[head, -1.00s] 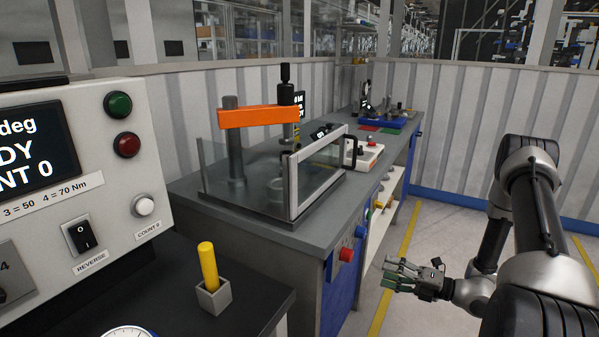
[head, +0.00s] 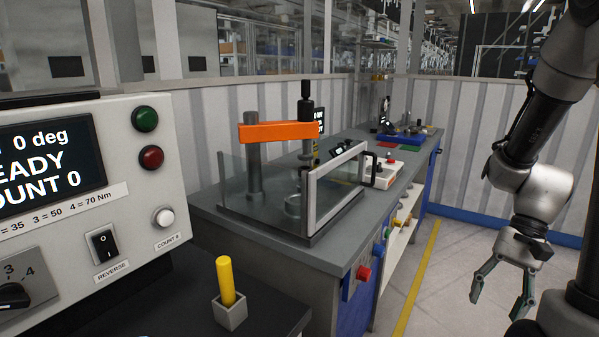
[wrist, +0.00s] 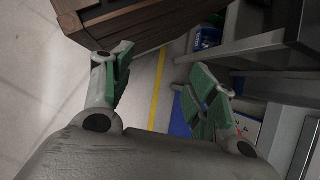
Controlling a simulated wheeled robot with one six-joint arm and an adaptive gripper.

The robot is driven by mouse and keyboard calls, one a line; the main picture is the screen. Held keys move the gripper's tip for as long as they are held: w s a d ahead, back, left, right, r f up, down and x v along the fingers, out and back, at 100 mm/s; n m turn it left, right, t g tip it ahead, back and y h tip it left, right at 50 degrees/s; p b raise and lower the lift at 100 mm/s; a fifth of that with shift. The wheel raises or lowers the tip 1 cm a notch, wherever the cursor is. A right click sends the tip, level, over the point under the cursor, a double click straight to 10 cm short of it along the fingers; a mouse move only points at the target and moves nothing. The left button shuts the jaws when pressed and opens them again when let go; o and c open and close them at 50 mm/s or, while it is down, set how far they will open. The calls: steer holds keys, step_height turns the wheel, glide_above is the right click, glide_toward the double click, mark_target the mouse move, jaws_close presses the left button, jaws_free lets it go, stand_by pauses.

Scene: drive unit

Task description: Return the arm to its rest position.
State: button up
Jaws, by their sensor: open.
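My gripper (head: 499,293) hangs at the right of the head view with its fingers pointing down. Its two green-padded fingers are spread apart with nothing between them. It is over open floor, to the right of the grey workbench and apart from it. In the wrist view my gripper (wrist: 160,92) also shows open and empty, with floor and a yellow line behind it. My arm bends down to it from the upper right of the head view.
The grey workbench (head: 275,237) carries an orange-armed press (head: 277,132) behind a clear guard (head: 338,185). A control panel (head: 100,225) and a yellow peg in a holder (head: 227,282) stand at left. A brown slatted object (wrist: 150,22) is close to the gripper in the wrist view. Floor right of the yellow line looks clear.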

step_height(320, 180, up, 17)
steer(key=s+a+n+t+h, duration=0.2)
steer(key=n+t+h, duration=0.2)
steer(key=n+t, duration=0.3)
steer(key=shift+s+r+t+h, duration=0.2)
steer(key=shift+s+t+h, duration=0.1)
steer(key=shift+t, duration=0.2)
